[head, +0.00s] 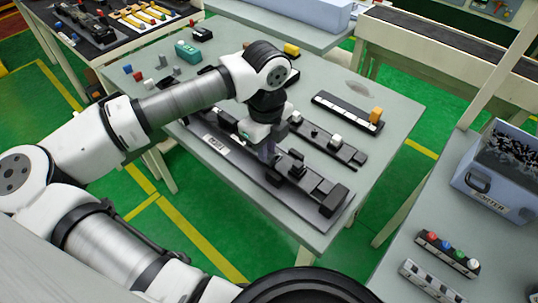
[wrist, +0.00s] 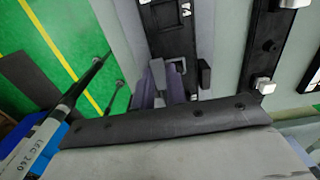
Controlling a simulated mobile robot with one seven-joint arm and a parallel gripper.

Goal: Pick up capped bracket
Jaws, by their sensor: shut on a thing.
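My gripper (head: 267,152) points down over the long dark fixture (head: 237,163) on the grey-green table. In the wrist view its two purple-grey fingers (wrist: 167,85) are close together, low at the fixture (wrist: 165,35). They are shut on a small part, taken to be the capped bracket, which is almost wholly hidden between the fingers. Whether it still touches the fixture I cannot tell. A black upright clip piece (head: 297,164) stands on the fixture just right of the gripper, and a dark block (wrist: 205,74) shows beside the fingers in the wrist view.
A black rail with white blocks (head: 335,140) lies behind the fixture. Another rail carries an orange block (head: 376,114). A teal object (head: 187,51) and small coloured blocks lie at the far left. A blue-grey bin (head: 500,195) stands on the right table. The table's right corner is clear.

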